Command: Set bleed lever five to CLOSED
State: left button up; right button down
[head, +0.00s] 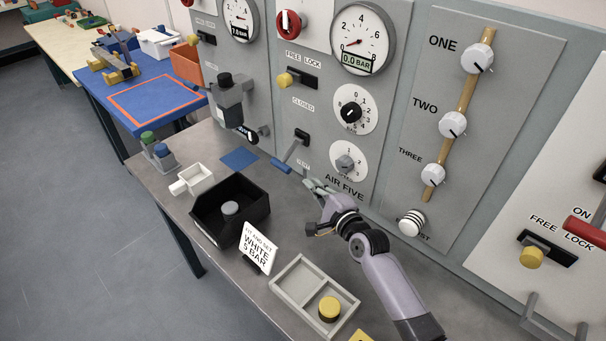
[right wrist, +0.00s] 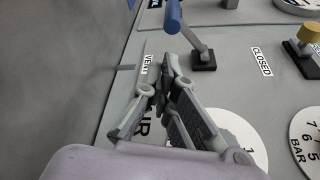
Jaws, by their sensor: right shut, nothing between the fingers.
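The bleed lever of station five (head: 281,165) has a blue handle on a thin grey arm from a black mount on the grey panel. It juts out and slants down-left. A CLOSED label (head: 303,104) is above its mount and a VENT label (right wrist: 147,65) is below it. The right wrist view shows the blue handle (right wrist: 173,15) at the top edge, partly cut off. My right gripper (head: 310,183) is shut and empty by the panel, just below the lever, its tips beside VENT. I cannot tell whether it touches the lever. My left gripper is not in view.
AIR FIVE dials (head: 345,162) and a gauge (head: 362,40) reading 0.0 BAR are right of the lever. A yellow-knobbed FREE/LOCK slider (head: 286,79) is above. On the bench stand a black bin (head: 262,202), a sign (head: 257,250) and a grey tray (head: 291,284).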

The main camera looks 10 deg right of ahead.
aim_at(289, 154)
jog(key=x, duration=0.6)
jog(key=shift+w, duration=0.15)
